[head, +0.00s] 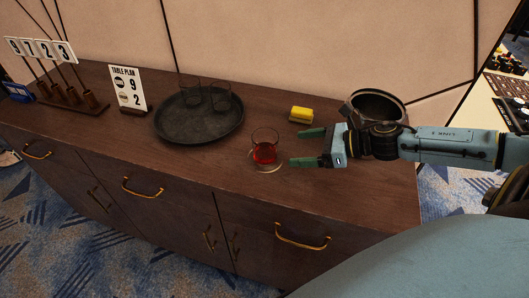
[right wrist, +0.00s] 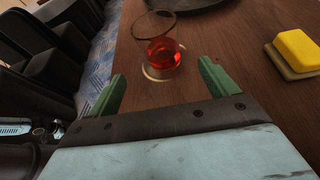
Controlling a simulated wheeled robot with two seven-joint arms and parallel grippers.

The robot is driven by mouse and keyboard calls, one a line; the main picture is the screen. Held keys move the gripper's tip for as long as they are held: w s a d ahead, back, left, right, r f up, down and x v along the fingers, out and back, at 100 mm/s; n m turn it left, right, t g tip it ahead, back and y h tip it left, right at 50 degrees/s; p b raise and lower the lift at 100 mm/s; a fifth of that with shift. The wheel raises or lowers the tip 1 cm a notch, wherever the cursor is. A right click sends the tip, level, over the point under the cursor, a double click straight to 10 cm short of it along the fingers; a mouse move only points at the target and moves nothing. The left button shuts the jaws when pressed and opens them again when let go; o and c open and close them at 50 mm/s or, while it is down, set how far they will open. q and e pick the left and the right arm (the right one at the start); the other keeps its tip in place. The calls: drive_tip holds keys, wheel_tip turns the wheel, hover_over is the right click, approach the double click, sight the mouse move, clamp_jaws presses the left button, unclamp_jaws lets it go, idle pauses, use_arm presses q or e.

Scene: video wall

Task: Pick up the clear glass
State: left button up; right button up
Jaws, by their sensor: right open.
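A clear glass (head: 265,146) with red liquid in its lower part stands upright on the dark wooden cabinet top, with a pale ring or coaster around its base. It also shows in the right wrist view (right wrist: 160,45), just beyond the fingertips. Two empty clear glasses, one at the left (head: 190,91) and one at the right (head: 221,101), stand on a dark round tray (head: 172,132). My right gripper (head: 296,148) is open and empty, its green fingers pointing at the glass with red liquid from the right, apart from it. My left gripper is out of view.
A yellow block (head: 301,113) lies on a flat base behind my right gripper. A dark round container (head: 378,98) stands behind my right wrist. A table plan sign (head: 127,87) and a number-card rack (head: 72,100) stand at the left. The cabinet top's front strip is clear.

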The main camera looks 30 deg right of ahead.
sight(265, 152)
drive_tip(key=shift+x, duration=2.55)
drive_tip(key=shift+f+p+x, duration=0.15)
drive_tip(key=shift+f+x, duration=0.05)
drive_tip(key=shift+x, duration=1.35)
drive_tip(key=shift+f+p+x, duration=0.15)
drive_tip(key=shift+x, duration=1.4)
drive_tip(key=shift+d, duration=0.2)
drive_tip(key=shift+c, duration=0.5)
drive_tip(key=c, duration=1.2)
